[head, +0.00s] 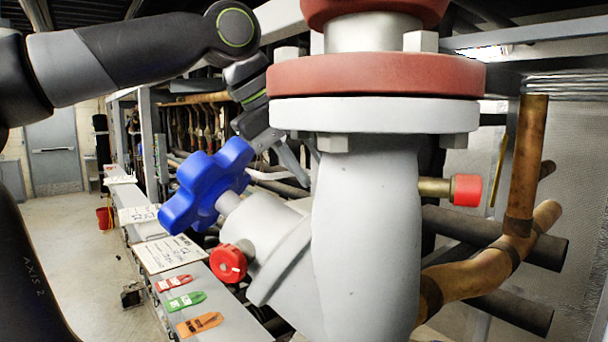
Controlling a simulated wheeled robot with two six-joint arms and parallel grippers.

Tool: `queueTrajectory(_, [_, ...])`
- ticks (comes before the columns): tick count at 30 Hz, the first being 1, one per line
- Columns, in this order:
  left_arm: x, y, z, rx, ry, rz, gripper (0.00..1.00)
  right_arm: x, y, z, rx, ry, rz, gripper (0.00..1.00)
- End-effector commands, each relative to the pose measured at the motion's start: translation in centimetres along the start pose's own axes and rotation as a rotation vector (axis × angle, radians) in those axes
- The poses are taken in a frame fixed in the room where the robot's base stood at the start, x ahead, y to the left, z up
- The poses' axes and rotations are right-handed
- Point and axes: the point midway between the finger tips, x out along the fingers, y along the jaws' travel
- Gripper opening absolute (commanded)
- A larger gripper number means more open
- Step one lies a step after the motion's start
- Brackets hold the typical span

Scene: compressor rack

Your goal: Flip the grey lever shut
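My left arm comes in from the upper left and bends down behind the blue star-shaped handwheel (207,186). My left gripper (284,158) is small and partly hidden behind the large grey valve body (365,230). Its grey fingers point down and right beside that body, and I cannot tell how far apart they are. I cannot pick out the grey lever for certain. A thin pale bar (266,175) shows just below the fingers, but I cannot tell if it is the lever or a pipe. My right gripper is not in view.
A red flange (375,75) tops the valve body. A red knob (228,263) sits below the handwheel, and a red-capped stub (466,190) sticks out right. Copper pipes (527,150) stand at right. Red, green and orange tags (185,301) lie on a grey ledge.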

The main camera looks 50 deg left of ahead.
Motion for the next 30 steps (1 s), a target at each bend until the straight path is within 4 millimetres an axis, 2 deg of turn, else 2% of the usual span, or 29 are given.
queueTrajectory(1, [0.8, -0.1, -0.1, 0.004, 0.003, 0.006, 0.24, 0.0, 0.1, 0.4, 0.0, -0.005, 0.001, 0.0])
queueTrajectory(6, [2.4, -0.3, -0.2, 0.013, 0.008, 0.003, 0.24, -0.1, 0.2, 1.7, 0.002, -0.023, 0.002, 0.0])
queueTrajectory(16, [2.8, -0.4, -0.2, 0.016, 0.01, 0.001, 0.24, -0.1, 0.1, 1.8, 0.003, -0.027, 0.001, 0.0])
queueTrajectory(17, [2.8, -0.4, -0.2, 0.016, 0.01, 0.001, 0.23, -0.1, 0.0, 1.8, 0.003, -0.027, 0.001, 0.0])
queueTrajectory(22, [2.8, -0.4, -0.2, 0.016, 0.009, 0.001, 0.01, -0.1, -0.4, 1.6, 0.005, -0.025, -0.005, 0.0])
queueTrajectory(30, [2.8, -0.4, -0.2, 0.016, 0.009, 0.001, 0.0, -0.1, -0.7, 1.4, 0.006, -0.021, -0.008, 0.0])
